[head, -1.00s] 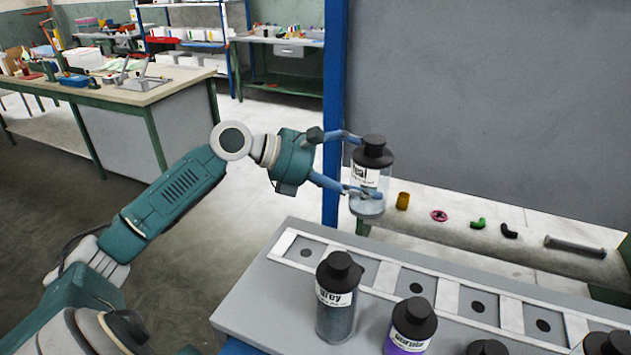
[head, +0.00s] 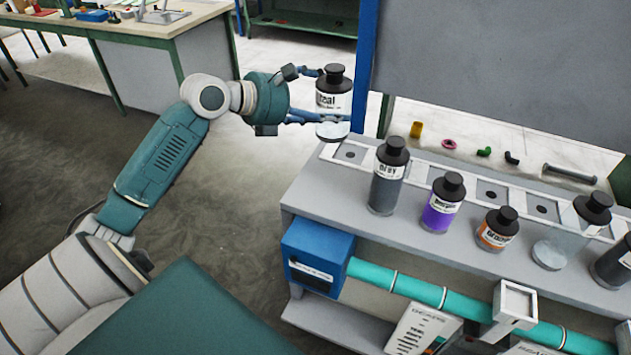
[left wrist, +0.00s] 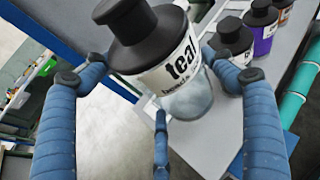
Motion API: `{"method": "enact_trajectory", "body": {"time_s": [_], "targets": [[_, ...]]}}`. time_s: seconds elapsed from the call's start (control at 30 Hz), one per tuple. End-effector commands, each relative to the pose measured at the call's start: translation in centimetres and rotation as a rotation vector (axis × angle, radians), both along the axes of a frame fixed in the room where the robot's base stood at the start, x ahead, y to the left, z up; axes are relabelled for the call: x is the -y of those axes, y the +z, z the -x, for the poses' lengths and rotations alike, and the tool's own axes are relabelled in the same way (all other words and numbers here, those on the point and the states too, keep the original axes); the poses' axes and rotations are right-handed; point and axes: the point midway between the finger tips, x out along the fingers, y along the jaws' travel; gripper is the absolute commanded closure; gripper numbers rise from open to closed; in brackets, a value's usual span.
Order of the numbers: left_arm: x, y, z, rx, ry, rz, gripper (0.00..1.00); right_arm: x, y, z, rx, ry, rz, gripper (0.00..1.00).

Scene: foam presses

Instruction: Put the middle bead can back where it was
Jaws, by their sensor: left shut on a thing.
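My left gripper (head: 306,97) is shut on a clear can with a black cap and a white "teal" label, the teal can (head: 333,103). It holds the can upright in the air, left of the grey shelf (head: 330,200). In the left wrist view the same teal can (left wrist: 165,70) sits tilted in the picture between the blue fingers (left wrist: 160,115). On the shelf stand a grey can (head: 388,180), a purple can (head: 441,204), a short orange can (head: 497,231), a clear can (head: 565,240) and a dark can (head: 612,262). My right gripper is not in view.
Behind the cans runs a row of white-framed square recesses with dark holes (head: 491,194). A blue box (head: 318,257) and a teal pipe (head: 420,290) lie below the shelf front. Open floor lies to the left.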

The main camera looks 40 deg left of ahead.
Motion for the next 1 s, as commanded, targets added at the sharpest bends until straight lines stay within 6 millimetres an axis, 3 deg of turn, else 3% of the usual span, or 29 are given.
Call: {"method": "enact_trajectory", "body": {"time_s": [0.2,0.33,0.43,0.53,0.73,1.0], "targets": [[0.0,-5.1,0.0,-0.007,0.004,0.006,0.54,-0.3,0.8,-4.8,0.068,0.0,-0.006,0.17],[0.0,-8.6,0.0,-0.006,0.004,0.004,0.54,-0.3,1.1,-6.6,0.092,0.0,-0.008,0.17],[0.0,-11.2,0.0,-0.004,0.005,0.006,0.54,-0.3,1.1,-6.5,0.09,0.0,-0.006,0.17],[-0.1,-13.2,-0.1,-0.002,0.004,0.004,0.54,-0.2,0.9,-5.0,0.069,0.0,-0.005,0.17],[-0.1,-15.1,-0.1,0.002,0.004,0.001,0.54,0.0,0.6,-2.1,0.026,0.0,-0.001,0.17],[-0.1,-18.8,-0.2,0.0,0.003,0.003,0.54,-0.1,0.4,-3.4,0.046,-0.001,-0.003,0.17]]}}
